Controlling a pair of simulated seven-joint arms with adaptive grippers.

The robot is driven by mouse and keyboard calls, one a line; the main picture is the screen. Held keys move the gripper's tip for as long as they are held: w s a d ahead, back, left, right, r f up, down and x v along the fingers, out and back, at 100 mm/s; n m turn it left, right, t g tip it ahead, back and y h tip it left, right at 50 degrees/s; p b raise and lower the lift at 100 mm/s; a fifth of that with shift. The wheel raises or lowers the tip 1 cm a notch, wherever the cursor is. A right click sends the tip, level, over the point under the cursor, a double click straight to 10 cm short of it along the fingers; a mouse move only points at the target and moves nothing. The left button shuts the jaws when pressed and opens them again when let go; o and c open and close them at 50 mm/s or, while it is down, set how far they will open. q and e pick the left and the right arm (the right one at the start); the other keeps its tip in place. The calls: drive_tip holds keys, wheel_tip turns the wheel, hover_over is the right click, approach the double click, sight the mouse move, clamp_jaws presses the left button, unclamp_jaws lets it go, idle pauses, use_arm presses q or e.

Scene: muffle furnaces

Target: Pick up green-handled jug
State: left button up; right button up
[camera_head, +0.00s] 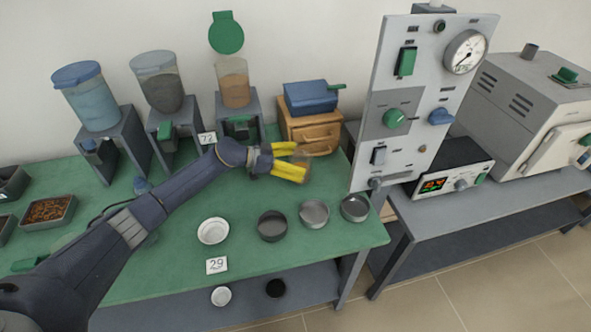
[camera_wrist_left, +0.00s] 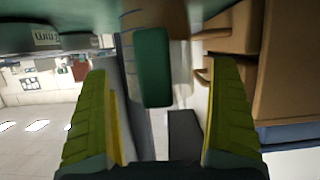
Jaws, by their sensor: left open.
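My left gripper (camera_head: 306,165) reaches in from the left over the green table, its yellow fingers pointing right in front of the wooden drawer box. It is open. A clear jug (camera_head: 302,157) is faintly visible at the fingertips, partly hidden by them. In the left wrist view, the jug's green handle (camera_wrist_left: 153,67) stands between the two spread fingers of the gripper (camera_wrist_left: 165,110), with the see-through body (camera_wrist_left: 181,72) behind it. I cannot tell whether either finger touches the handle. My right gripper is not in view.
The wooden drawer box (camera_head: 316,138) with a blue container (camera_head: 311,97) on top stands just behind the fingers. Several hoppers on stands line the back. A white bowl (camera_head: 213,231) and dark round dishes (camera_head: 272,226) lie in front. A control panel (camera_head: 420,100) rises to the right.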

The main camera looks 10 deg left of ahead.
use_arm(q)
drive_tip(key=shift+w+d, duration=0.25)
drive_tip(key=shift+d, duration=0.25)
drive_tip(key=shift+w+d, duration=0.2)
drive_tip(key=shift+d, duration=0.3)
drive_tip(key=shift+w+d+f, duration=0.15)
drive_tip(key=shift+d+f, duration=0.05)
drive_tip(key=shift+d, duration=0.15)
drive_tip(key=c, duration=1.9)
